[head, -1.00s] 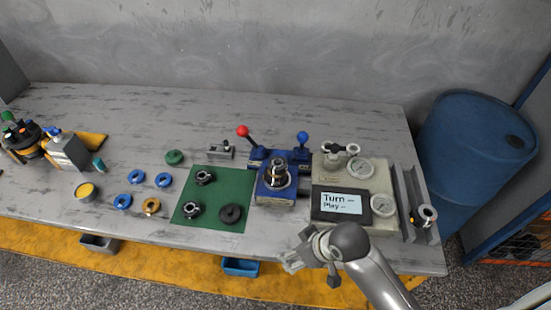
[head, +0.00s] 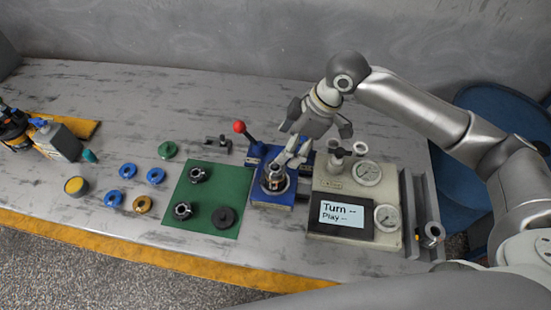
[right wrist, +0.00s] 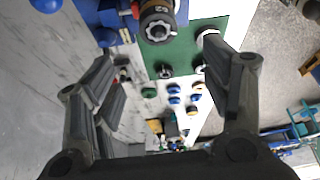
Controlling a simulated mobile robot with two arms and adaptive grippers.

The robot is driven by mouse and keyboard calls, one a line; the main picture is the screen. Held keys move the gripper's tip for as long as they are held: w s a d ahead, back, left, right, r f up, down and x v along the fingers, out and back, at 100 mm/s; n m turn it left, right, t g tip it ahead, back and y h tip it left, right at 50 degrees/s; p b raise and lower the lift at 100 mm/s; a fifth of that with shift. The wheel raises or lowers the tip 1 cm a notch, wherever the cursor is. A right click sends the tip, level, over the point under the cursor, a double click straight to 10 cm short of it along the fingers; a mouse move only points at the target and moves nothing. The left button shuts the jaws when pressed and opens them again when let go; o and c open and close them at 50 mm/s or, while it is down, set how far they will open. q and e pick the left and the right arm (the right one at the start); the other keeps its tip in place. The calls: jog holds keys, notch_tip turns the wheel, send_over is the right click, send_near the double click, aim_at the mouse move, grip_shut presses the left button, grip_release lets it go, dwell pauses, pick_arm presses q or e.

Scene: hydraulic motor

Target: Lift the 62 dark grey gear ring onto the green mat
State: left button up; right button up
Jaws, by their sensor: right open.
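The dark grey gear ring (head: 275,179) sits upright in the blue fixture (head: 262,194), right of the green mat (head: 214,196). In the right wrist view the ring (right wrist: 157,24) shows pale markings on its side, and part of the mat (right wrist: 184,47) lies below it. My right gripper (head: 292,155) is open and empty above and slightly right of the ring, with its fingers pointing down toward it. In the right wrist view its spread fingers (right wrist: 160,62) frame the mat, and the ring lies near the top edge. My left gripper is not in view.
Two dark hubs (head: 199,175) and a black disc (head: 224,217) lie on the mat. A red-knobbed lever (head: 239,127) stands behind the fixture. A gauge box with a screen (head: 342,214) is close on its right. Blue rings (head: 155,176) lie left of the mat.

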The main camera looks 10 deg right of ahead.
jog(key=p, duration=0.1)
send_over(276, 165)
jog(key=d, duration=0.1)
jog(key=f, duration=0.2)
jog(key=s+f, duration=0.1)
jog(key=f, duration=0.1)
jog(key=shift+d+f, duration=0.1)
jog(key=p+x, duration=0.1)
jog(key=x, duration=0.1)
jog(key=d+p+x, duration=0.1)
jog(key=x, duration=0.1)
jog(key=shift+a+f, duration=0.1)
jog(key=shift+f, duration=0.45)
jog(key=shift+w+a+f, duration=0.1)
jog(key=shift+a+f, duration=0.05)
jog(key=shift+f, duration=0.35)
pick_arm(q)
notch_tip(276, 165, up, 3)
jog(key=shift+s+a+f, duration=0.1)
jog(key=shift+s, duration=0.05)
pick_arm(e)
jog(key=shift+r, duration=0.1)
jog(key=c, duration=1.4)
jog(key=shift+o, duration=0.2)
